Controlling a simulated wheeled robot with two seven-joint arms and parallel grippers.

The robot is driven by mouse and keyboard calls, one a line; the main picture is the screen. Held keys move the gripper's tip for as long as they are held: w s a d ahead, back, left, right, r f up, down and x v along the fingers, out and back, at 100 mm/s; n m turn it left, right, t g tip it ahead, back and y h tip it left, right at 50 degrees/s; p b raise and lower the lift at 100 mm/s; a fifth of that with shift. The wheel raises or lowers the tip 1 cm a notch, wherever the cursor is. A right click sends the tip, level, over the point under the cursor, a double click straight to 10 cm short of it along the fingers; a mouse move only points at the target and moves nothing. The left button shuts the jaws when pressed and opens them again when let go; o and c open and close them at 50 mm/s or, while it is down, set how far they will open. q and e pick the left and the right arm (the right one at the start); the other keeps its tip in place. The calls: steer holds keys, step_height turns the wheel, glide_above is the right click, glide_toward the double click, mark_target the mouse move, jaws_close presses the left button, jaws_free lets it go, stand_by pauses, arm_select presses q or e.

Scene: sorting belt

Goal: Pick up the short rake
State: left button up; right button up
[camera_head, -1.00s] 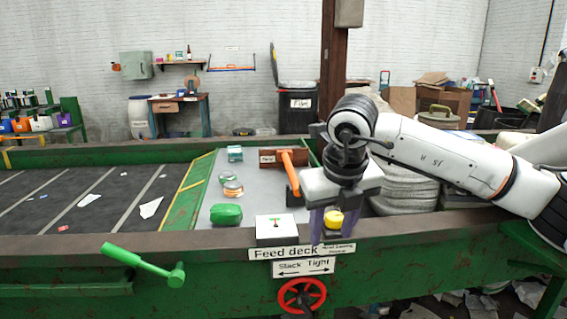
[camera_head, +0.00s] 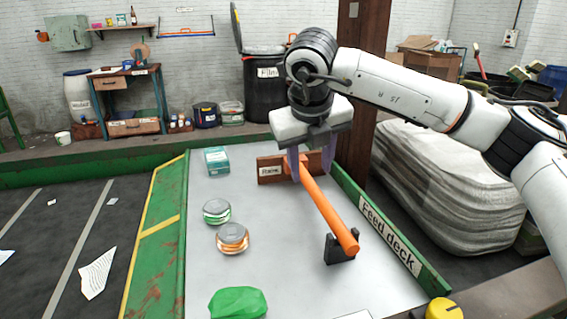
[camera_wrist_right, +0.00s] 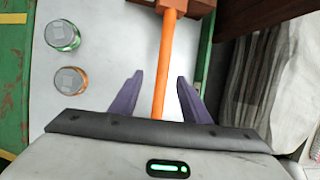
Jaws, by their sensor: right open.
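The short rake shows as an orange handle (camera_head: 322,210) lying slantwise on the grey feed deck. Its far end meets a wooden block (camera_head: 270,170) with a label that seems to read Rake, and its near end rests on a black stand (camera_head: 340,250). My right gripper (camera_head: 311,170) is open and empty over the handle's far part. In the right wrist view the handle (camera_wrist_right: 168,60) runs between the two purple fingers (camera_wrist_right: 160,85), touching neither. I cannot tell how far the fingertips are above it. My left gripper is not in view.
On the deck's left are a teal box (camera_head: 216,161), a green-banded tin (camera_head: 216,211), an orange-banded tin (camera_head: 232,238) and a green lump (camera_head: 238,303). A yellow knob (camera_head: 444,309) is at the near right. A green rim (camera_head: 385,235) edges the deck's right side.

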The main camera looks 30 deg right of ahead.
mark_target(315, 187)
steer(key=x, duration=0.4)
steer(key=shift+s+d+f, duration=0.15)
steer(key=shift+s, duration=0.05)
steer(key=x, duration=0.2)
steer(key=p+x, duration=0.1)
steer(key=x, duration=0.2)
steer(key=shift+d+p, duration=0.25)
steer(key=shift+p, duration=0.05)
steer(key=shift+w+f, duration=0.1)
steer(key=shift+w, duration=0.1)
steer(key=shift+f, duration=0.1)
jaws_close()
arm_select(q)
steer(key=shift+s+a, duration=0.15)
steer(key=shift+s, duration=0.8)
arm_select(e)
steer(key=shift+w, duration=0.1)
